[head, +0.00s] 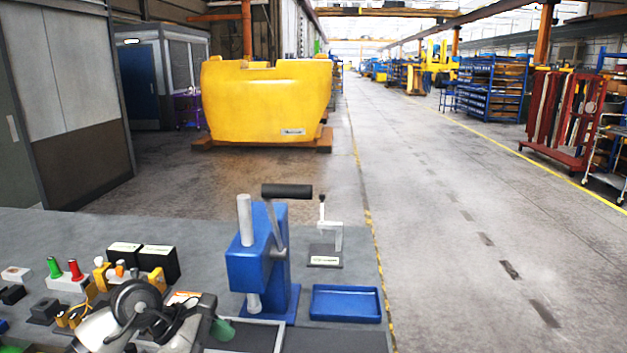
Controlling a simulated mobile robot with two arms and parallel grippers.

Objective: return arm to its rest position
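One of my arms, white and grey with a dark round joint, shows at the bottom left of the head view, low over the grey workbench (340,250). It appears to be my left arm. Its gripper end (205,325) is near the front edge, left of the blue press. Its fingers are not clear enough to tell open from shut. A small green piece (222,330) shows right beside this end; I cannot tell whether it is held or only behind it. My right gripper is not in view.
A blue lever press (258,265) stands mid-bench, with a small grey stand (326,240) and an empty blue tray (346,304) to its right. Black boxes (158,261) and red and green plugs (75,270) crowd the left. A yellow casting (266,98) sits on the floor beyond.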

